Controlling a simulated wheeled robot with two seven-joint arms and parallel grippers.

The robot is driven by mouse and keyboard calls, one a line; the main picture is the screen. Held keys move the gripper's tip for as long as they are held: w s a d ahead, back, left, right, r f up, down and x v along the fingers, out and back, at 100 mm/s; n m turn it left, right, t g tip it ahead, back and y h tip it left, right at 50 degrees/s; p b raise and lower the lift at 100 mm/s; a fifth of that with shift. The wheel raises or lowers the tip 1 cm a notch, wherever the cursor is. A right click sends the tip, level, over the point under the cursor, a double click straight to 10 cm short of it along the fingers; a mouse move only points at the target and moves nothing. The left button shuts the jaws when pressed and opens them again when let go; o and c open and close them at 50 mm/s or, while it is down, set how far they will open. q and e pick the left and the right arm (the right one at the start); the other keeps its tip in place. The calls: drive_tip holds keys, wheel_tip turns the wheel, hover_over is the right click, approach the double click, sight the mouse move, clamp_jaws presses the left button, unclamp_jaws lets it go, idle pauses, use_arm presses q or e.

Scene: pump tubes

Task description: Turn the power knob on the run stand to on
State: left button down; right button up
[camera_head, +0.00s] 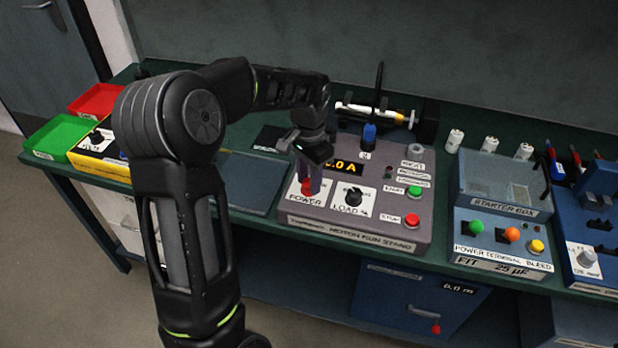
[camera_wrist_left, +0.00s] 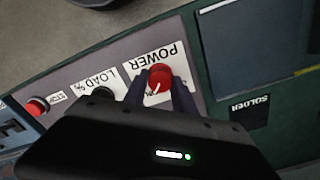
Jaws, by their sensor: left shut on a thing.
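The motor run stand (camera_head: 425,230) is a grey box near the middle of the bench. Its red power knob (camera_wrist_left: 159,76) sits on the white POWER label (camera_wrist_left: 168,58) in the left wrist view, with a white pointer line on its face. My left gripper (camera_head: 308,187) reaches down over this knob and is shut on it, a finger on each side. In the head view the gripper hides most of the knob. The display (camera_head: 345,166) shows yellow digits, partly hidden. My right gripper is not in view.
The black load knob (camera_head: 353,197) is just right of the gripper. Green (camera_head: 414,191) and red (camera_head: 412,220) buttons lie further right. The starter box (camera_head: 505,207) stands right of the run stand. A motor assembly (camera_head: 380,112) is behind it.

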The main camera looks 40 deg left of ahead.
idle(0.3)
use_arm(q)
drive_tip(key=c, duration=1)
unclamp_jaws()
wheel_tip(320, 180, up, 8)
drive_tip(key=shift+f, duration=0.1)
